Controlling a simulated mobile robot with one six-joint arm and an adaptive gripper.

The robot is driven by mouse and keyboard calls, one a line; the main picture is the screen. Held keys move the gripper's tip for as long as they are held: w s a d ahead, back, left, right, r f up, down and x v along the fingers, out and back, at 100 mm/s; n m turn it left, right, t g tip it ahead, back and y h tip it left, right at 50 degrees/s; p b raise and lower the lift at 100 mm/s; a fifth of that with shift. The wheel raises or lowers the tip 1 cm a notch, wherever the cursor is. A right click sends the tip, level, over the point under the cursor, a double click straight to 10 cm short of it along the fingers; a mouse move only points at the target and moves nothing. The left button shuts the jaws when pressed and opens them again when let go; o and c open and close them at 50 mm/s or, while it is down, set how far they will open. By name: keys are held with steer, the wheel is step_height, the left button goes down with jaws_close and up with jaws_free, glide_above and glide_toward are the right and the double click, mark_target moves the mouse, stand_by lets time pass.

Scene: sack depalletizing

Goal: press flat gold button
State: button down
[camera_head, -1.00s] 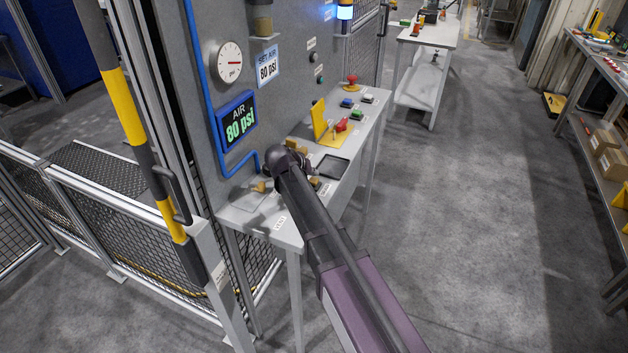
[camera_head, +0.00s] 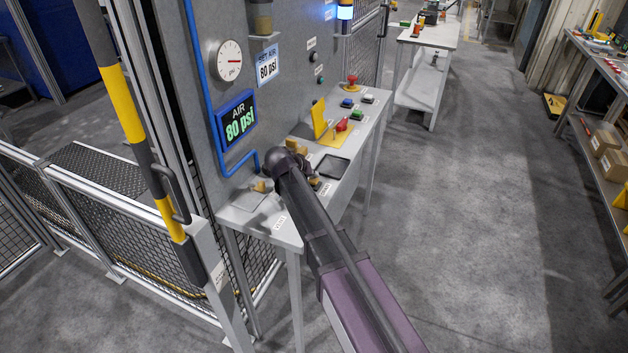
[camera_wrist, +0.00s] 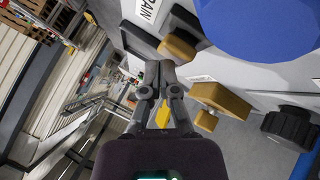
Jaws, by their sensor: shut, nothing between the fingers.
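My gripper (camera_wrist: 160,72) is shut and empty, its two dark fingertips together in the middle of the wrist view. A gold-brown, rounded-edged piece (camera_wrist: 178,48) lies just beyond and to the right of the tips; I cannot tell whether they touch it. A larger gold block (camera_wrist: 221,100) is right of the fingers, with a smaller gold piece (camera_wrist: 206,120) below it. I cannot tell for sure which is the flat gold button. In the head view, a gold piece (camera_head: 259,186) sits on the bench's near end (camera_head: 238,217). My arm hides most of the gripper there.
A big blue round thing (camera_wrist: 262,25) and a black knob (camera_wrist: 290,126) are close on the right. On the bench stand a yellow plate (camera_head: 319,118), a red lever (camera_head: 342,125) and several buttons. The panel (camera_head: 285,100) rises behind.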

mark_target(313, 180)
steer(key=shift+f+b, duration=0.45)
steer(key=shift+f, duration=0.05)
stand_by(0.6)
steer(key=shift+r, duration=0.2)
stand_by(1.7)
steer(key=shift+r+p, duration=0.8)
steer(key=shift+p, duration=0.2)
steer(key=shift+r, duration=0.1)
steer(key=shift+r+p, duration=2.4)
steer(key=shift+p, duration=0.1)
